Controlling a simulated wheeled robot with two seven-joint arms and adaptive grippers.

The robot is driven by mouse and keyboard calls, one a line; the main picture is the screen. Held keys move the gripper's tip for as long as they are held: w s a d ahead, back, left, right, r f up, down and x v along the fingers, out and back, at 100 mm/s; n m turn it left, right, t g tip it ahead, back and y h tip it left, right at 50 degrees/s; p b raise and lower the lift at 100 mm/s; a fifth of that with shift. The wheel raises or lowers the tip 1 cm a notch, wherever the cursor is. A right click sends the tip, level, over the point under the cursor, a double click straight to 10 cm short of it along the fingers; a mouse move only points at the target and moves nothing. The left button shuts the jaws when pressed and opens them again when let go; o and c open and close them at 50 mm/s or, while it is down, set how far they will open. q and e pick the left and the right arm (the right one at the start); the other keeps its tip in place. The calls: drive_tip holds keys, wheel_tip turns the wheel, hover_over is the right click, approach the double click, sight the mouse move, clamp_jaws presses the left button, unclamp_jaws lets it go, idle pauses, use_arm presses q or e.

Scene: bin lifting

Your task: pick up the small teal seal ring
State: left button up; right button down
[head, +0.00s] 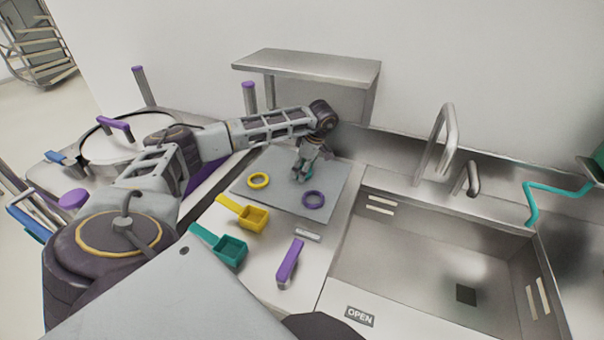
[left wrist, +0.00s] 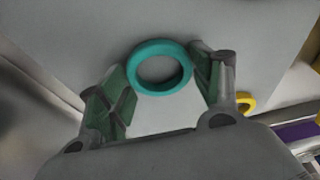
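The small teal seal ring (left wrist: 135,67) lies between the fingertips of my left gripper (left wrist: 160,62) in the left wrist view, over a grey mat. The fingers are spread wide, one on each side of the ring and close to its edge; I cannot tell whether they touch it. In the head view my left gripper (head: 307,165) points down at the far part of the grey mat (head: 272,172), and the teal ring (head: 308,175) is mostly hidden by the fingers. My right gripper is not in view.
Yellow (head: 250,216) and teal (head: 232,248) scoops and a purple-handled tool (head: 290,262) lie nearer. A sink (head: 420,270) is at right, a shelf (head: 310,66) behind.

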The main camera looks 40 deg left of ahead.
use_arm(q)
drive_tip(key=c, duration=0.4)
drive_tip(key=shift+r, duration=1.75)
drive_tip(key=shift+s+a+b, duration=0.4)
drive_tip(key=shift+s+a, duration=0.1)
drive_tip(key=shift+a, duration=0.3)
drive_tip(key=s+a, duration=0.1)
drive_tip(key=a, duration=0.1)
drive_tip(key=s+a, duration=0.1)
drive_tip(key=a, duration=0.1)
drive_tip(key=s+a+b, duration=0.1)
drive_tip(key=s+a, duration=0.2)
drive_tip(key=a, duration=0.1)
drive_tip(key=s+a, duration=0.1)
drive_tip(key=a, duration=0.1)
drive_tip(key=s+a, duration=0.2)
drive_tip(key=shift+b, duration=0.4)
drive_tip(key=shift+s+a, duration=0.4)
drive_tip(key=shift+a, duration=0.35)
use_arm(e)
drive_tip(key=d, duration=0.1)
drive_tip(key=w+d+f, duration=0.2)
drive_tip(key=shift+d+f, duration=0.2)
